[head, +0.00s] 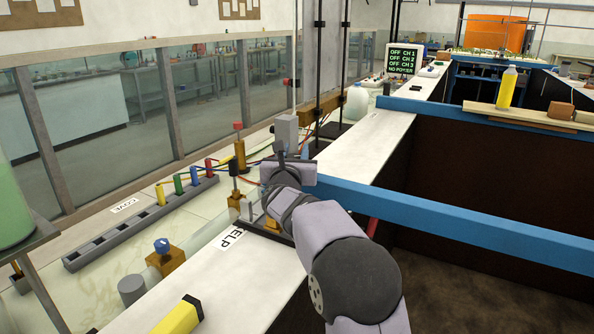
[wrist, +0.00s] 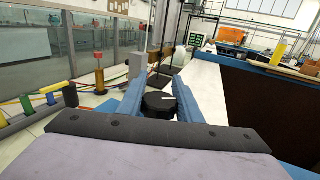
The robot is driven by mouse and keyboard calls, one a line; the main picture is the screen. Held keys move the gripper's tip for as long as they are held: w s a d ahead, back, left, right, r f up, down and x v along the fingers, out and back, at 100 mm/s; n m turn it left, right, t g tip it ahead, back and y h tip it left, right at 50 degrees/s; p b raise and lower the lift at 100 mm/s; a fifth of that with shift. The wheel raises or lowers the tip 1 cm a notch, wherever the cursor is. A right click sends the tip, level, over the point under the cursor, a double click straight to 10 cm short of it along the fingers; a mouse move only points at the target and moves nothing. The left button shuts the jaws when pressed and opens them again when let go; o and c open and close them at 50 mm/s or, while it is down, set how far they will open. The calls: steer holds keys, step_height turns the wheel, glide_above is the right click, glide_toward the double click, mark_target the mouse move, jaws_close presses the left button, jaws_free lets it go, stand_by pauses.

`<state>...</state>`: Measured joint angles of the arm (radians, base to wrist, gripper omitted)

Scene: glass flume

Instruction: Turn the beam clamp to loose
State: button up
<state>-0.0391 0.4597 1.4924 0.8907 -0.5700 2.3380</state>
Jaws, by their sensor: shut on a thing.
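A round black knob (wrist: 158,104) with a white mark shows in the wrist view; I take it to be the beam clamp's knob. The white mark points to the right. My gripper (wrist: 161,101) has its two blue fingers on either side of the knob and is shut on it. In the head view my gripper (head: 284,163) is at the near end of the long blue beam (head: 450,220); the knob is hidden there by my gripper and wrist. I cannot read any loose or tight label.
Brass fittings with a red knob (head: 237,126), a black knob (head: 233,168) and a blue knob (head: 161,245) stand to the left. A grey rack (head: 98,245) holds coloured plugs with wires. A screen (head: 404,59) reads OFF for three channels and NO POWER.

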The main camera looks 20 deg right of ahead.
steer(key=shift+w+a+f+n+t+y+b, duration=0.2)
steer(key=shift+n+y+b, duration=0.55)
steer(key=shift+b, duration=1.3)
steer(key=shift+s+a+f+n+t+y+b, duration=0.1)
steer(key=shift+a+f+n+t+y+b, duration=0.25)
steer(key=shift+y+b, duration=1.2)
steer(key=n+b, duration=0.1)
steer(key=b, duration=0.2)
steer(key=shift+r+b, duration=0.3)
steer(key=shift+y, duration=0.3)
steer(key=shift+r+b, duration=0.25)
steer(key=shift+b, duration=0.25)
steer(key=o, duration=1)
steer(key=shift+o, duration=0.2)
steer(key=shift+s+a+b, duration=0.2)
steer(key=shift+s+b, duration=0.5)
steer(key=shift+s, duration=1.1)
steer(key=shift+s+a+b, duration=0.15)
steer(key=shift+s+b, duration=0.55)
steer(key=shift+s, duration=1.1)
